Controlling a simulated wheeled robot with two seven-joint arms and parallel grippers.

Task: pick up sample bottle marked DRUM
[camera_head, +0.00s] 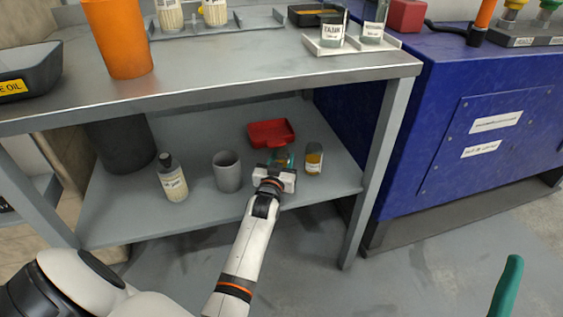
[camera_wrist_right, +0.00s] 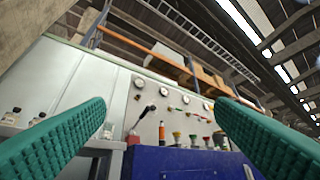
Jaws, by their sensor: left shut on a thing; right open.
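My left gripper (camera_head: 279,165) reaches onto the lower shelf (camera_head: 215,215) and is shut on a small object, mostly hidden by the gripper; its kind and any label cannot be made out. A small amber bottle (camera_head: 314,162) with a pale label stands just right of it. A pale bottle (camera_head: 175,184) with a dark cap and a label stands farther left on this shelf. I cannot read DRUM on any label. My right gripper (camera_wrist_right: 161,106) is open and empty in the right wrist view, its green fingers wide apart; one finger shows at lower right in the head view (camera_head: 508,287).
A grey cup (camera_head: 227,173) and a red tray (camera_head: 271,133) are close to the left gripper. The table top (camera_head: 230,74) overhangs the shelf, with a leg (camera_head: 376,175) to the right. A blue cabinet (camera_head: 440,120) borders the right.

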